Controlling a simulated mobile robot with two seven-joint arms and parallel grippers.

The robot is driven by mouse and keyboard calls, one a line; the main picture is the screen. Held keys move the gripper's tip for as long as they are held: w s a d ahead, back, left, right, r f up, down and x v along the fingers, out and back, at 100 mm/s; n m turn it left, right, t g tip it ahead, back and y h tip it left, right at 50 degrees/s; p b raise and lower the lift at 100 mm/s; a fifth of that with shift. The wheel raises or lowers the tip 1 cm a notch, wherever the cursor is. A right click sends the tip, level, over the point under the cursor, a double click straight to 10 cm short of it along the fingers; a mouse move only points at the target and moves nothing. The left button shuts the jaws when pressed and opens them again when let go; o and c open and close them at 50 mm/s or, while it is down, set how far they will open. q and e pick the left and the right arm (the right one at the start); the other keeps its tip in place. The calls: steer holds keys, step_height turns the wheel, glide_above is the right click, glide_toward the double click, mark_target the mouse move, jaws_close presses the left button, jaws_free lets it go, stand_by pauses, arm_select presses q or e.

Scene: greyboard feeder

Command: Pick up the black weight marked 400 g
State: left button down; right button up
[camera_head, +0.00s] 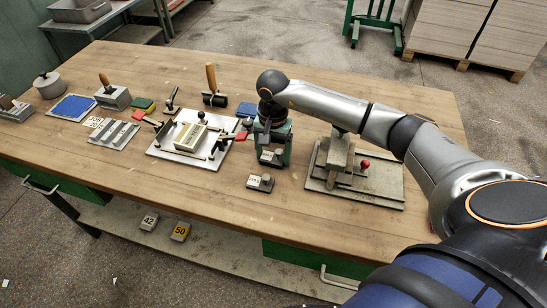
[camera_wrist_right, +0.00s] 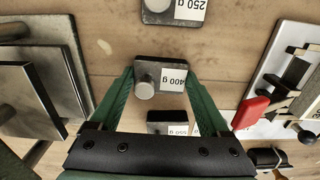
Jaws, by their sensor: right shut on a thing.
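The black weight marked 400 g (camera_wrist_right: 145,82) is a small dark block with a round metal knob and a white label. In the right wrist view it sits between the two green fingers of my right gripper (camera_wrist_right: 159,77). The fingers touch its two sides and are shut on it. In the head view my right gripper (camera_head: 271,155) is low over the workbench, and the fingers and arm partly hide the weight. I cannot tell if the weight is clear of the bench top. My left gripper is not in view.
A 250 g weight (camera_head: 260,183) stands just in front of the gripper, and a 550 g weight (camera_wrist_right: 184,129) just behind. A steel fixture with a red knob (camera_head: 350,182) stands to the right, a clamp plate (camera_head: 190,155) to the left. The workbench (camera_head: 190,205) front is clear.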

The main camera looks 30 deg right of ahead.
jaws_close()
steer(key=shift+w+r, duration=0.1)
steer(key=shift+r, duration=0.05)
